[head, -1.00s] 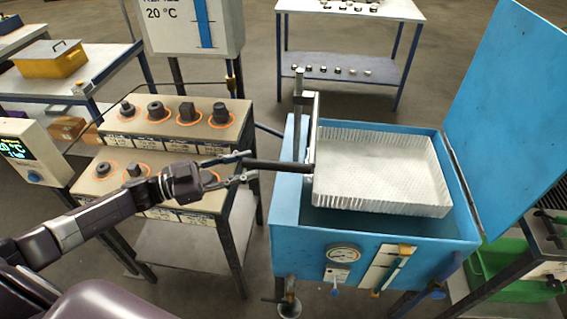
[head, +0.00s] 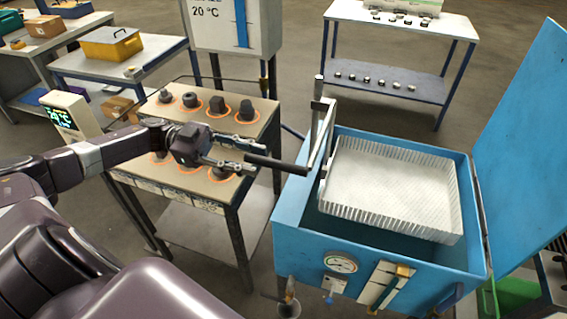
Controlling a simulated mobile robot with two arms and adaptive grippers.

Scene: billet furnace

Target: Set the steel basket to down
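The steel basket (head: 395,185) is a pale, perforated rectangular tray with ribbed sides. It sits inside the blue tank (head: 345,247), with its upper walls showing and its underside hidden. A grey bracket on an upright post at the tank's left side joins it to a dark bar handle (head: 280,165) that points left over the rim. My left gripper (head: 247,158) comes in from the left at the handle's free end. Its two fingers stand apart, one above and one below the bar's end, with no clear contact visible. My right gripper is not in view.
The tank's blue lid (head: 525,150) stands open at the right. A gauge (head: 341,264) is on the tank's front. A bench (head: 262,128) with several dark parts in orange rings lies under my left forearm. A table (head: 400,20) stands behind.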

